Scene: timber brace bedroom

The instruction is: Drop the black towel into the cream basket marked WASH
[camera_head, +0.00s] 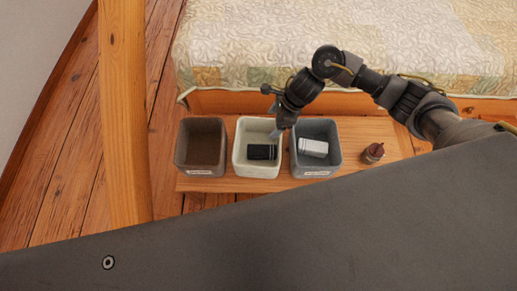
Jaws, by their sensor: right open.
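The black towel (263,152), a small dark folded bundle, lies inside the cream basket (242,158), the middle one of three. The basket carries a small label on its front, too small to read here. My right gripper (275,132) reaches down over the back right part of the cream basket. It is open and appears apart from the towel. Its fingertips are small and partly hidden against the basket. My left gripper is out of view.
A brown basket (201,148) stands left of the cream one. A grey basket (330,167) with a white folded towel (313,148) stands to the right. A small brown bottle (373,153) is on the wooden board (215,184). The bed (300,45) is behind; a timber post (124,110) rises at left.

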